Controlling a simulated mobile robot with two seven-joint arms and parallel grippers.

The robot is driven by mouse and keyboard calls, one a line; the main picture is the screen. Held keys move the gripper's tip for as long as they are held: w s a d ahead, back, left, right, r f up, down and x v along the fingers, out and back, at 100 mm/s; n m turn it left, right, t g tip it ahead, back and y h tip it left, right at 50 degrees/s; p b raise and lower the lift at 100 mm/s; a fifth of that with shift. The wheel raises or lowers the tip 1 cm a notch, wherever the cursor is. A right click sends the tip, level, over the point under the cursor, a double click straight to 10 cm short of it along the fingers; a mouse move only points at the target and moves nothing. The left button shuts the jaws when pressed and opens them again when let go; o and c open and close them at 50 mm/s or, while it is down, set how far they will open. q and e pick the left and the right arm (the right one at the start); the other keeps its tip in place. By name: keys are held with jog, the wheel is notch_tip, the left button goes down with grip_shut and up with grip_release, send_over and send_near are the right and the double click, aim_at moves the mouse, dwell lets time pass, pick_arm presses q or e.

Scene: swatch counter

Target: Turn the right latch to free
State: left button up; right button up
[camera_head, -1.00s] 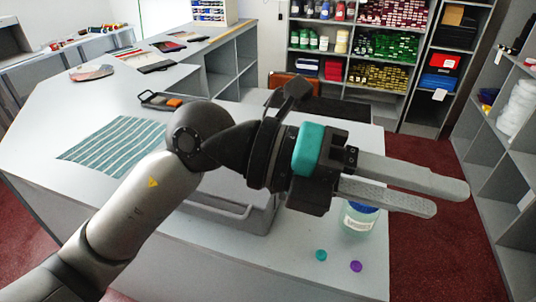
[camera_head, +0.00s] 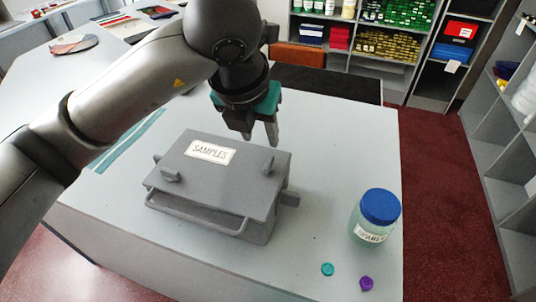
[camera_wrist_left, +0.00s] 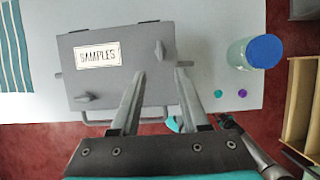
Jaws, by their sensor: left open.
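The grey case (camera_head: 203,209), labelled SAMPLES, lies on the counter with its handle toward the front. The right latch (camera_head: 267,167) is a small grey knob near the right edge of the lid; it also shows in the left wrist view (camera_wrist_left: 160,50). The left latch (camera_head: 170,175) is near the lid's front left corner and lies slanted. My left gripper (camera_head: 261,140) points down over the back right of the case. It is open and empty, and in the left wrist view its fingertips (camera_wrist_left: 160,72) lie just short of the right latch, one to each side.
A jar with a blue lid (camera_head: 380,207) stands right of the case. A teal cap (camera_head: 327,269) and a purple cap (camera_head: 366,284) lie at the front edge. A striped cloth (camera_head: 125,142) lies to the left. The counter (camera_head: 340,140) behind the jar is clear.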

aim_at(269, 161)
pick_arm(q)
jog(key=x, duration=1.2)
grip_shut()
